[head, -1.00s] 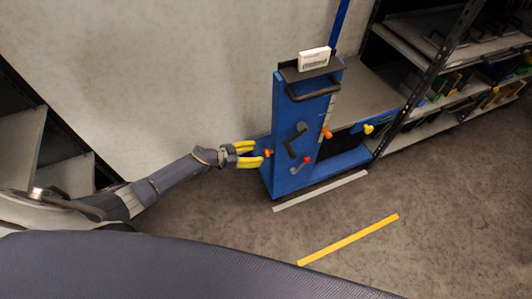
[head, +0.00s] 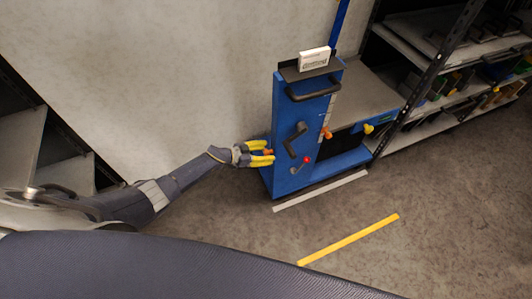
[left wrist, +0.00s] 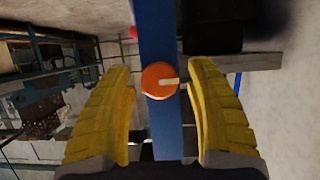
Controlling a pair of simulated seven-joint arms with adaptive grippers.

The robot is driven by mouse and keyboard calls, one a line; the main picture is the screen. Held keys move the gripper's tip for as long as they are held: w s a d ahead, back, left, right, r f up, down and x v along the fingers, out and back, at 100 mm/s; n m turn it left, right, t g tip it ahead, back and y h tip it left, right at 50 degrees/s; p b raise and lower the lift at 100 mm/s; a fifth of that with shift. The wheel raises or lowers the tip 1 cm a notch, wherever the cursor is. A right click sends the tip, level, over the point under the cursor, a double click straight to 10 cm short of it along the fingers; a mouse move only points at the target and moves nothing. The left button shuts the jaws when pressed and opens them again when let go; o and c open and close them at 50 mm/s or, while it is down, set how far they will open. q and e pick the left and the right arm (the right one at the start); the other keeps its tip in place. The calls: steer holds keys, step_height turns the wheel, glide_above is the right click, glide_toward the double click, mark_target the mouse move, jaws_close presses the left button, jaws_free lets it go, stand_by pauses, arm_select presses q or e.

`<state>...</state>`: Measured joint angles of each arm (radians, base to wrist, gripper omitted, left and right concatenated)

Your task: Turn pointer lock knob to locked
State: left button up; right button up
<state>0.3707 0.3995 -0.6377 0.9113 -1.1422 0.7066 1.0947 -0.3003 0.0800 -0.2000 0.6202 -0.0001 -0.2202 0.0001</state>
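An orange round knob with a pale pointer bar sits on a narrow blue strip of the machine; it shows between my fingers in the left wrist view (left wrist: 159,80). The blue machine (head: 283,130) stands at the centre right in the head view. My left gripper (head: 271,152) has yellow fingers and is open, with one finger on each side of the knob. A gap shows between each finger and the knob in the wrist view. In that view the pale bar points right. My right gripper is not in view.
The machine's front carries a black crank handle (head: 296,140) and a lever with a red tip (head: 306,160). Orange (head: 326,133) and yellow (head: 368,129) knobs sit on its right side. Shelving (head: 440,50) stands at the right. A yellow floor stripe (head: 350,239) crosses clear floor in front.

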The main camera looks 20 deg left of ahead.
arm_select(q)
jaws_close()
stand_by(0.5)
steer(key=m+t+y, duration=0.1)
steer(key=m, duration=0.1)
steer(key=shift+d+m, duration=0.1)
steer(key=shift+m, duration=0.3)
steer(key=m+t+y, duration=0.1)
steer(key=m+t, duration=0.1)
steer(key=m, duration=0.1)
steer(key=shift+s+d+t, duration=0.1)
steer(key=shift+t, duration=0.3)
steer(key=m+t, duration=0.2)
steer(key=m, duration=0.2)
steer(key=shift+f, duration=0.1)
steer(key=shift+m+t, duration=0.7)
steer(key=shift+m, duration=1)
steer(key=shift+d+m, duration=0.1)
steer(key=shift+m, duration=0.2)
